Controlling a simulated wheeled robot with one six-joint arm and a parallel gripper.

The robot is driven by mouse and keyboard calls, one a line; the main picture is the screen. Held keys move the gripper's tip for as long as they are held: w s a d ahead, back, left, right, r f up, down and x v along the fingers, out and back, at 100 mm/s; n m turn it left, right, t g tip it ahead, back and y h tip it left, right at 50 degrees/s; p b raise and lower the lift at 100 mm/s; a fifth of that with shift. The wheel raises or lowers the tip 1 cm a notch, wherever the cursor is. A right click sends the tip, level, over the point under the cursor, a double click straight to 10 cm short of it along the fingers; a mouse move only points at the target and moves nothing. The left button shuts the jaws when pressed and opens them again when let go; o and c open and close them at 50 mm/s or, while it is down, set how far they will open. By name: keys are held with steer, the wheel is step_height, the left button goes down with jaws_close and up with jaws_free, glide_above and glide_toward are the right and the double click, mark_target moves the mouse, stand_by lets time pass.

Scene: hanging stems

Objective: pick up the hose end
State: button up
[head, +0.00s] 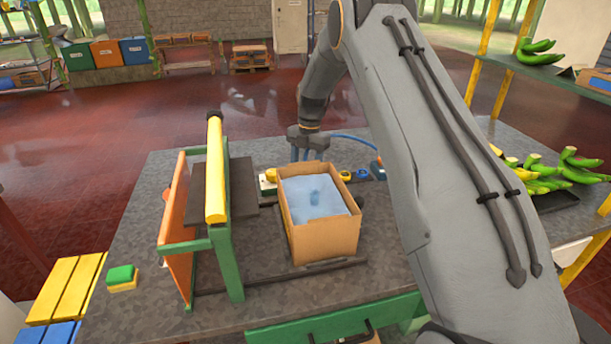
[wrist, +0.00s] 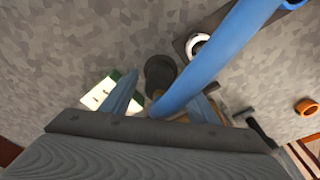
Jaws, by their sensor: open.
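A blue hose (head: 350,136) arcs over the far side of the grey worktop, beside my gripper (head: 308,156). In the wrist view the hose (wrist: 222,50) runs from the upper right down to between the two fingers of my gripper (wrist: 163,100). My gripper is open, pointing down behind the cardboard box, with a finger on either side of the hose's lower part. I cannot tell whether the fingers touch the hose.
The cardboard box (head: 325,238) with a blue liner stands just in front of my gripper. A green frame with a yellow bar (head: 215,170) stands left of it. A dark cylinder (wrist: 160,72) and a white-green block (wrist: 100,92) lie close to the fingers. Bananas (head: 545,175) lie right.

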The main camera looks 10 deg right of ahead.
steer(key=c, duration=1.3)
steer(key=shift+r, duration=0.1)
